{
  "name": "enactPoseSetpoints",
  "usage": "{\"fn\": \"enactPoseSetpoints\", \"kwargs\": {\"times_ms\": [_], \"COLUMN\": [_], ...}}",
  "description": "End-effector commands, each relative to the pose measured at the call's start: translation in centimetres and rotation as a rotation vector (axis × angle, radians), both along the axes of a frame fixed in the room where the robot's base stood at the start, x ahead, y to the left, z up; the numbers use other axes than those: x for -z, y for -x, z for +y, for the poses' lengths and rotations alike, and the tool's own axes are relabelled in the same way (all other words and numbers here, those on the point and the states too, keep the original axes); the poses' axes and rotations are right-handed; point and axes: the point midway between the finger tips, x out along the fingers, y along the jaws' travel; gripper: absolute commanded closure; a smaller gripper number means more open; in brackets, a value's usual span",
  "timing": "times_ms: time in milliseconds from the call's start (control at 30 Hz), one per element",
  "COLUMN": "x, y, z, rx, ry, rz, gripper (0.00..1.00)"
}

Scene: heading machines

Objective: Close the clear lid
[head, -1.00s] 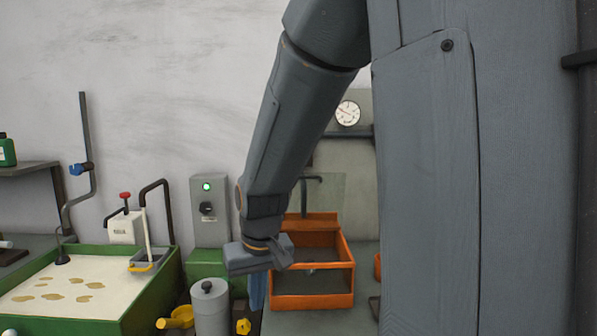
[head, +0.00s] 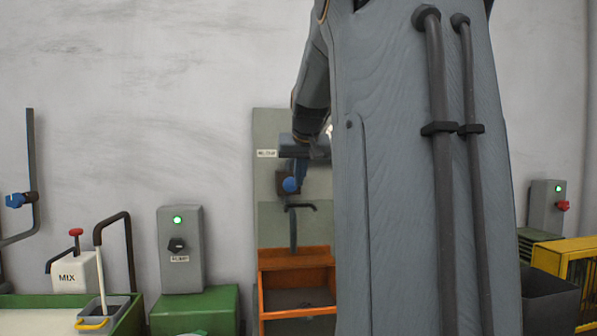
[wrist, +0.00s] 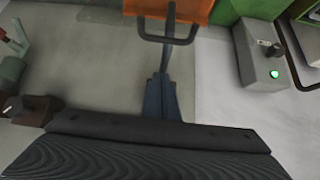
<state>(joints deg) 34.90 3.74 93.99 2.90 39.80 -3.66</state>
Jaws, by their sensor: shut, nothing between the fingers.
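The orange tub (head: 297,262) stands against the wall in the head view, partly hidden by my arm. The clear lid (head: 272,222) appears as a faint greenish pane standing upright at the tub's back, so it is open. A dark bar handle (head: 303,207) shows at its top edge. My gripper (head: 301,172) is above the handle, pointing down, and seems apart from it. In the wrist view the shut, empty fingers (wrist: 160,100) point toward the dark handle (wrist: 168,40), with the orange tub (wrist: 180,8) beyond. Contact cannot be told.
A grey control box (head: 180,250) with a green light stands left of the tub on a green block (head: 195,312). A dark bin (head: 550,300) and yellow guard (head: 570,270) are at right.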

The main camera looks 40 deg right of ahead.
Motion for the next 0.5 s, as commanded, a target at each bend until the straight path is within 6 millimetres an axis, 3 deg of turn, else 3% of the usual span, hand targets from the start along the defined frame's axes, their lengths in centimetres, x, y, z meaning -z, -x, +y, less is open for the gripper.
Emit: {"fn": "enactPoseSetpoints", "kwargs": {"times_ms": [300, 500], "x": [3.9, 4.5], "y": [-3.0, -0.8], "z": [-1.7, -0.3], "rx": [-0.003, -0.003], "ry": [-0.002, 0.0], "rz": [0.002, -0.001], "gripper": [1.0, 1.0]}}
